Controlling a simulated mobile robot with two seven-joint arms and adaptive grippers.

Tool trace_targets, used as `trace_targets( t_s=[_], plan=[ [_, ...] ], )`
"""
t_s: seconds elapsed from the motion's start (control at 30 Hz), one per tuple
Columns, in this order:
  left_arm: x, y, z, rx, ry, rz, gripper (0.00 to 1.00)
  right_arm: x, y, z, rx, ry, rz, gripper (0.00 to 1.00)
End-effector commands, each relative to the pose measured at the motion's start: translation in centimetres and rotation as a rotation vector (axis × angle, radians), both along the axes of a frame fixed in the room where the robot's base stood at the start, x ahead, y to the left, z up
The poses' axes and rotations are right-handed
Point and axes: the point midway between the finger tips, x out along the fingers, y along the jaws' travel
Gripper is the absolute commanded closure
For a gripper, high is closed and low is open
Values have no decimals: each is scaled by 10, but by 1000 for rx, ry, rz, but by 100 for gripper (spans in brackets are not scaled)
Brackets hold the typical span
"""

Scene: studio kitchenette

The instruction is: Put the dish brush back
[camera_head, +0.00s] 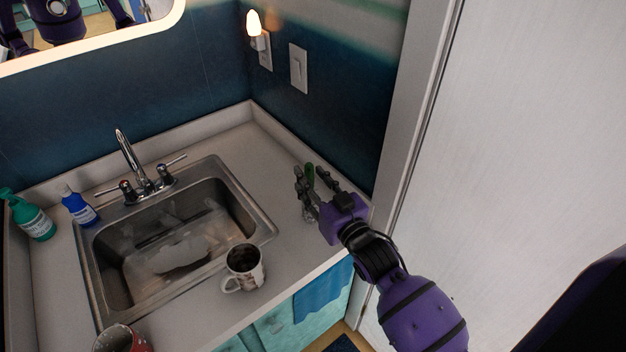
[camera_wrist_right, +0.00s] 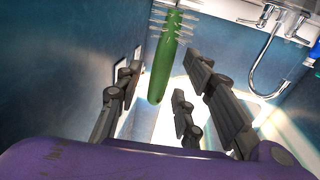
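The dish brush has a green handle (camera_wrist_right: 163,62) with pale bristles near the top edge of the right wrist view. In the head view a small green part of the brush (camera_head: 310,175) shows among the fingers of my right gripper (camera_head: 314,183), over the counter to the right of the sink. In the wrist view the fingers of the right gripper (camera_wrist_right: 163,88) are spread on both sides of the handle, with visible gaps. A small clear object (camera_head: 308,213) shows just below the fingers, partly hidden; I cannot tell what it is. My left gripper is not in view.
The steel sink (camera_head: 262,226) has a faucet (camera_head: 130,158) behind it. Green (camera_head: 32,218) and blue (camera_head: 78,207) bottles stand left. A white panel (camera_head: 530,130) is close on the right.

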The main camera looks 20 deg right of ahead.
Motion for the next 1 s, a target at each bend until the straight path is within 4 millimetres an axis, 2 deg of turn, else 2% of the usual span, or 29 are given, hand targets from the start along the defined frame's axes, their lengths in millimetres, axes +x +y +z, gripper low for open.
trace_targets(
  t_s=[0.03,0.17,0.4,0.6,0.73,0.9,0.97,1.0],
  plan=[
    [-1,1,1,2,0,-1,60,-1,0,4,-1,-2,0,64],
    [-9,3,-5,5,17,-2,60,-20,-4,-1,-1,3,0,64],
    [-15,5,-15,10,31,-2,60,-72,-15,-3,-1,6,-1,64],
    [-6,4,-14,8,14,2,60,-105,-22,-1,-1,4,0,64],
    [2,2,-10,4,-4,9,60,-115,-24,0,0,2,0,64],
    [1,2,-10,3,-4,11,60,-118,-24,1,0,0,0,64],
    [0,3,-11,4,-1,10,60,-120,-25,-4,-2,13,-5,64],
    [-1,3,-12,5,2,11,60,-124,-26,-14,-4,36,-13,64]
  ],
)
